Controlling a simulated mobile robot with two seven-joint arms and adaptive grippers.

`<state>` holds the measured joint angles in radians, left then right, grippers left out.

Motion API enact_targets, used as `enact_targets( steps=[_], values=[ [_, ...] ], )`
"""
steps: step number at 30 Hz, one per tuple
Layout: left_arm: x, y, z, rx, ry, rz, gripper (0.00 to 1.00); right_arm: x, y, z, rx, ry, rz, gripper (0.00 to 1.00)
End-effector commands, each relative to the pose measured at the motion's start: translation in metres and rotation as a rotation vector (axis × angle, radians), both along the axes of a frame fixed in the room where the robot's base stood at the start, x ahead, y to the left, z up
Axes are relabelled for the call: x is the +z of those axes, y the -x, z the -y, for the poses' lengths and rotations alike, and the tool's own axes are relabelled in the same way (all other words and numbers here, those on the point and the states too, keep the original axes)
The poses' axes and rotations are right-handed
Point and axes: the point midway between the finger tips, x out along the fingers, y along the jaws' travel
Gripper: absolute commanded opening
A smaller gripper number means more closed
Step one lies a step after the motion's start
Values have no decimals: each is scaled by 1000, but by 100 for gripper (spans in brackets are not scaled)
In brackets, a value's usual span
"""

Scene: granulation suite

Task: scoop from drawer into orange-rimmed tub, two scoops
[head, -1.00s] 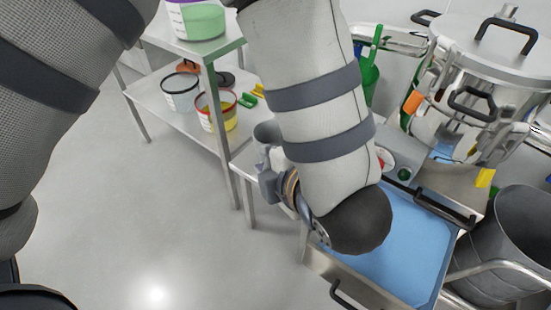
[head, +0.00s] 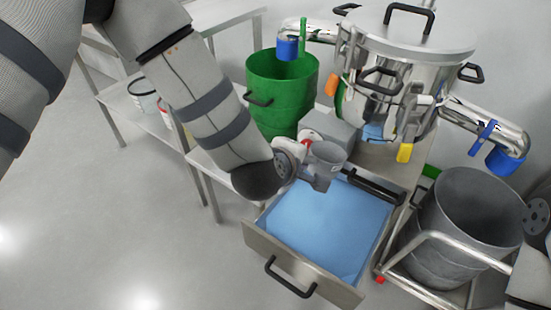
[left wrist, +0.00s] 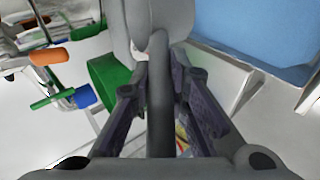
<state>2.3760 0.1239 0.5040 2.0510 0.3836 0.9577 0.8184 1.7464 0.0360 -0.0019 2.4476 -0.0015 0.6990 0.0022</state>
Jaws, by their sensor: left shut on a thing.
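My left gripper (head: 316,181) is above the back part of the open drawer (head: 298,266). In the left wrist view its fingers (left wrist: 160,92) are shut on the handle of a grey scoop (left wrist: 160,20). The scoop's cup (head: 326,157) faces up in the head view, and I see no blue in it. The drawer holds blue material (head: 325,228), also at the top right of the left wrist view (left wrist: 260,28). A tub with a red-looking rim (head: 165,119) is mostly hidden behind my left arm. I cannot pick out an orange-rimmed tub. My right gripper is out of view.
A green bin (head: 284,88) stands behind the drawer, beside a steel vessel (head: 390,75) with clamps and handles. A grey drum (head: 462,225) in a tubular frame is right of the drawer. A dark-rimmed white tub (head: 144,98) is on the left shelf. The left floor is clear.

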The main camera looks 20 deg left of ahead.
Motion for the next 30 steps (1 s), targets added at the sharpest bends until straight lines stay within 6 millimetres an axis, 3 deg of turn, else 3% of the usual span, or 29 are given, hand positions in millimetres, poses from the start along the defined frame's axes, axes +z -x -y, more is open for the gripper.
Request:
enact_targets(
  steps=[1, 3, 10, 17, 30],
  values=[
    [-20, -1, -3, -78, 1, -18, 0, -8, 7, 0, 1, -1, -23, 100],
    [-37, 0, -5, -213, -5, -26, 0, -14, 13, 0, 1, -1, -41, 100],
    [-73, 13, -18, -501, -22, -29, 0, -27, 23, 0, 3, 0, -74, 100],
    [-84, 16, -19, -551, -37, -35, 0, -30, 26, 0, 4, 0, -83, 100],
    [-124, 15, -15, -547, -100, -83, 0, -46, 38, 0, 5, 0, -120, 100]
  ],
)
